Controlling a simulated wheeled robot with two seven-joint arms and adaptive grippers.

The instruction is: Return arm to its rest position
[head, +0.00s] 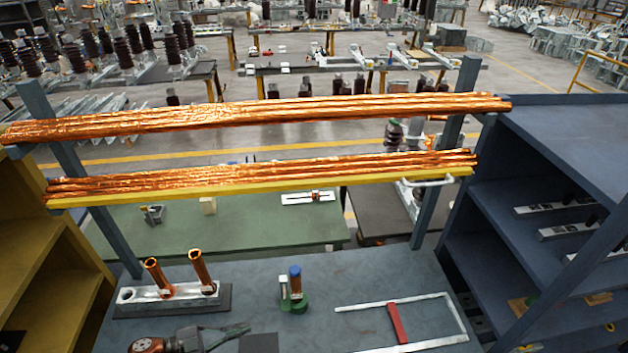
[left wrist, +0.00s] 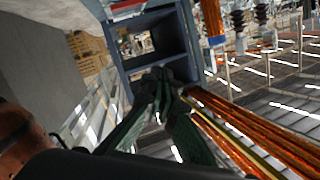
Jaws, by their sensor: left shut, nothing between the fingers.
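My left gripper (head: 240,330) is low over the near left part of the grey-blue table (head: 380,275); its arm shows at the bottom edge. Its dark fingers are together with nothing between them. In the left wrist view the closed fingers (left wrist: 160,80) point toward a blue-grey shelf frame (left wrist: 118,62). My right gripper is not in view. In the head view, a silvery block (head: 130,296) just behind the left gripper holds two copper tubes (head: 157,276) (head: 202,270), with one open hole at its left end. A green holder (head: 294,300) with a blue-topped copper piece (head: 295,279) stands to the right.
A pale metal frame (head: 460,317) and a red bar (head: 397,322) lie at the table's right. Two racks of copper bars (head: 250,115) (head: 260,172) cross behind the table. A yellow shelf (head: 35,255) stands left, a blue cabinet (head: 570,130) right.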

